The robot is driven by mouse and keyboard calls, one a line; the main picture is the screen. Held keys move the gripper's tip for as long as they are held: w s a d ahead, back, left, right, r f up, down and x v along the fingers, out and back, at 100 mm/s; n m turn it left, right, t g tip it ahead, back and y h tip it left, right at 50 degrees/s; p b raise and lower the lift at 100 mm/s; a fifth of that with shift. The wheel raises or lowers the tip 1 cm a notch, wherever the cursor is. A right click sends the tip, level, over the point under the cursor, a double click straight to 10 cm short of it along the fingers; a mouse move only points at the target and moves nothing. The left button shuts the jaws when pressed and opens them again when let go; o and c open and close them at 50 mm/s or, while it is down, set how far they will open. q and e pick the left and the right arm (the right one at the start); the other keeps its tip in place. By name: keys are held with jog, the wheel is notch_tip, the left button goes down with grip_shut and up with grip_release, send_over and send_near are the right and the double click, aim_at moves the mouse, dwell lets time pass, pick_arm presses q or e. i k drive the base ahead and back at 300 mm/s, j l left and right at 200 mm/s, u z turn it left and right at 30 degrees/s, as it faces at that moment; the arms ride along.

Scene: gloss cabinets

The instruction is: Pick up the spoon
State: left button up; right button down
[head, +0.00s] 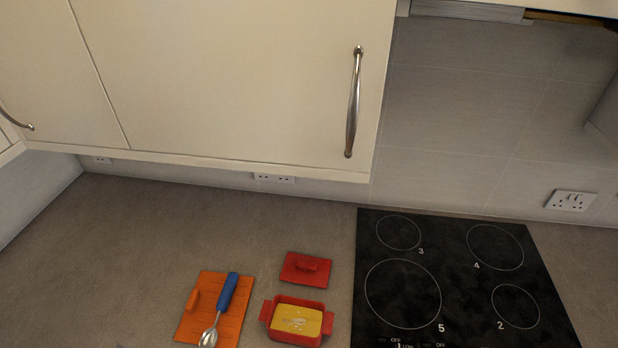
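The spoon (226,295) has a blue handle and a shiny metal bowl. It lies on an orange board (194,325) on the grey counter, with the handle end pointing away and the bowl toward the bottom edge of the view. An orange piece (193,300) lies on the board to the left of the spoon. Neither of my grippers shows in the head view.
A red dish (270,322) with yellow contents stands right of the board, its red lid (300,266) behind it. A black hob (455,270) lies farther right. Cream wall cabinets (240,80) hang above the counter. The counter left of the board is clear.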

aim_at(209, 339)
jog(key=u, duration=0.9)
jog(key=j, duration=0.1)
jog(key=k, duration=0.1)
jog(key=i+j, duration=0.25)
jog(key=j, duration=0.6)
jog(key=i+j, duration=0.1)
jog(key=j, duration=0.5)
